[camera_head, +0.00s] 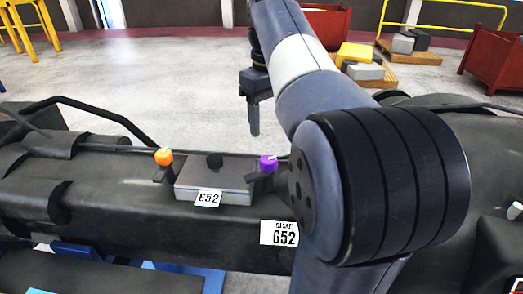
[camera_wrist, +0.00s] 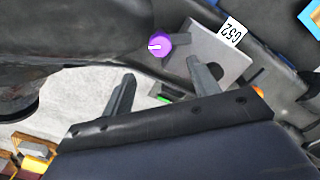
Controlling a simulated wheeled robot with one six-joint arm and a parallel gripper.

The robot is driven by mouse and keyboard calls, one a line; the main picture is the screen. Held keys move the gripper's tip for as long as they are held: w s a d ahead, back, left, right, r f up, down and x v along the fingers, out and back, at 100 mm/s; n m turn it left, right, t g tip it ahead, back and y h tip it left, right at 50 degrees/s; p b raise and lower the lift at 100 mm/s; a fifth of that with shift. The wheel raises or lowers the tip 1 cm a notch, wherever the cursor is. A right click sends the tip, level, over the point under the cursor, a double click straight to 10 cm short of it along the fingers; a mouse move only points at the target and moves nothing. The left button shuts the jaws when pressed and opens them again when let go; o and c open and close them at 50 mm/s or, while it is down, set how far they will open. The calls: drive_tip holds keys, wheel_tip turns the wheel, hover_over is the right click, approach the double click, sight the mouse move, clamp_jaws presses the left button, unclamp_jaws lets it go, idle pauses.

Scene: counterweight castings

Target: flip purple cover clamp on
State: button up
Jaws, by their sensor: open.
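The purple cover clamp (camera_head: 268,163) has a round purple knob on a dark arm at the right end of a grey cover plate (camera_head: 228,190). In the wrist view the purple knob (camera_wrist: 160,45) shows a white mark and lies just beyond the fingertips, beside the plate (camera_wrist: 212,52). I cannot tell whether its arm presses on the cover. My gripper (camera_head: 254,130) points down, behind and above the cover in the head view. In the wrist view its two fingers (camera_wrist: 160,70) are apart, with nothing held between them.
An orange-knobbed clamp (camera_head: 164,157) stands at the plate's left end. The plate and the dark casting (camera_head: 110,190) carry white G52 labels. A black bent bar (camera_head: 95,115) rises behind at left. Open floor lies beyond, with red bins (camera_head: 495,60) and pallets farther back.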

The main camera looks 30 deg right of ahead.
sight(269, 159)
wheel_tip(269, 159, down, 10)
drive_tip(key=shift+r, duration=0.1)
drive_tip(key=shift+c, duration=0.5)
drive_tip(key=c, duration=0.9)
